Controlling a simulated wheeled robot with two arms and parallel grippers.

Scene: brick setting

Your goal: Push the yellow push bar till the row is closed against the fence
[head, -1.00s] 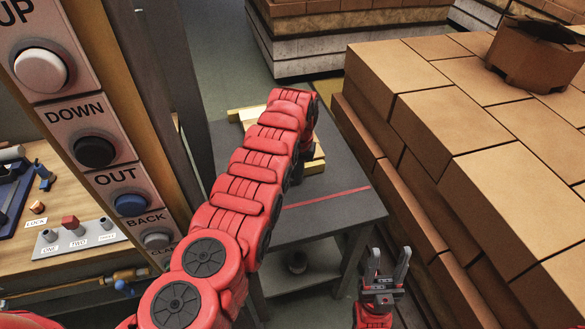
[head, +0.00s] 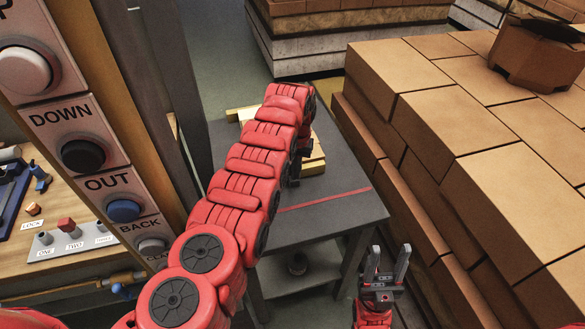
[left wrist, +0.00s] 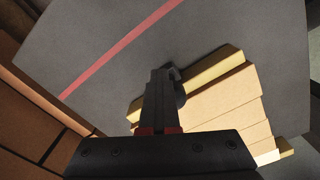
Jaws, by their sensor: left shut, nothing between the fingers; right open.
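The yellow push bar (left wrist: 215,68) lies on the dark table in the left wrist view, along the near side of a row of pale bricks (left wrist: 220,100). In the head view a short end of the bar (head: 314,168) shows beside my left arm. My left gripper (head: 294,181) is shut and empty, pointing down at the bar. Its fingers (left wrist: 170,72) overlap the bar in the left wrist view; whether they touch is unclear. A pale wooden piece (head: 238,114), perhaps the fence, shows at the row's far side. My right gripper (head: 386,264) is open and empty, low in front of the table.
A red line (head: 325,198) crosses the bare near part of the table (head: 345,215). A stack of brown bricks (head: 480,130) stands close on the right. A button panel (head: 85,150) and a workbench (head: 60,255) stand on the left.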

